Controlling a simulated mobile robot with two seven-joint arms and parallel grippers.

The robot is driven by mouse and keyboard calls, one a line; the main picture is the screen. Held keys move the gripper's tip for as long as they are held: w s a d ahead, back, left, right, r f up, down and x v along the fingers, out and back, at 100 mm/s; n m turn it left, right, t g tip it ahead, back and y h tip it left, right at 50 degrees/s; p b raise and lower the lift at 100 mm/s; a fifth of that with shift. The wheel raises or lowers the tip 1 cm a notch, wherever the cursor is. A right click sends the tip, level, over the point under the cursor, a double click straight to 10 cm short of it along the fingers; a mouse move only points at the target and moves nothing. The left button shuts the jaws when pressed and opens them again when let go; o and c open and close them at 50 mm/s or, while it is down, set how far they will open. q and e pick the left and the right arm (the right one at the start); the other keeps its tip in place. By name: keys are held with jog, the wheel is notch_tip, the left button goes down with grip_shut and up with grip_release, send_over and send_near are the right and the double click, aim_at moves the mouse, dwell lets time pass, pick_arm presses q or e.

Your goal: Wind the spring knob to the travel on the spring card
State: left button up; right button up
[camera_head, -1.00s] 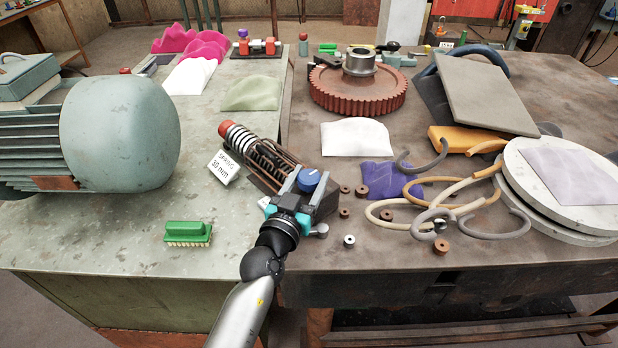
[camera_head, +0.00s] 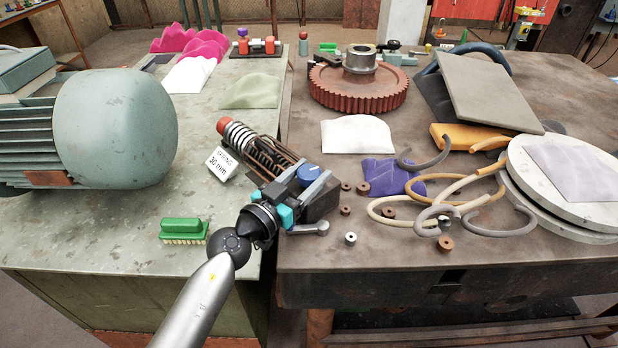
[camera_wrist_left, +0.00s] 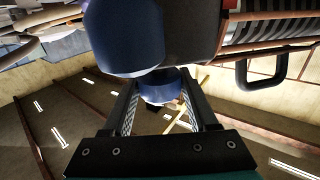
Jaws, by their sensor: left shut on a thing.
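The spring rig lies across the seam between two benches, with a red end (camera_head: 224,126), a pale coil spring (camera_head: 239,138) and dark rods running to a dark block (camera_head: 322,205). The blue spring knob (camera_head: 308,174) sits on the block's near end. My left gripper (camera_head: 298,184) is shut on the knob, one finger on either side. In the left wrist view a blue part (camera_wrist_left: 168,84) shows between the fingers. The white spring card (camera_head: 221,163) beside the rig reads "SPRING 30 mm". No travel scale is legible. My right gripper is not in view.
A grey lever (camera_head: 309,228) sticks out beside the block. A green brush (camera_head: 184,231) and a large green motor (camera_head: 115,130) are on the left. Several small brown rings, hoses (camera_head: 470,198) and a purple cloth (camera_head: 390,177) lie right of the rig.

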pick_arm(q)
jog(key=m+g+h+b, duration=0.1)
jog(key=m+g+h, duration=0.3)
jog(key=shift+w+a+f+g, duration=0.1)
jog(key=shift+g, duration=0.3)
jog(key=shift+m+g+h+b, duration=1.25)
jog(key=shift+m+g, duration=0.45)
jog(key=shift+g, duration=0.9)
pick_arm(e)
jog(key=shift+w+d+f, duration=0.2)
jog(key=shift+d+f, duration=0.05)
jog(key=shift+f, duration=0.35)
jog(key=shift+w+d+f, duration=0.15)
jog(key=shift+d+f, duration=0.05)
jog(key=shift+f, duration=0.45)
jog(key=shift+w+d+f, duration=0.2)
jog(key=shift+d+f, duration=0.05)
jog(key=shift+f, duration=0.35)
pick_arm(q)
jog(key=o, duration=1.4)
jog(key=shift+c, duration=0.2)
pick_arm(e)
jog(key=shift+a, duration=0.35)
pick_arm(q)
jog(key=shift+r, duration=0.2)
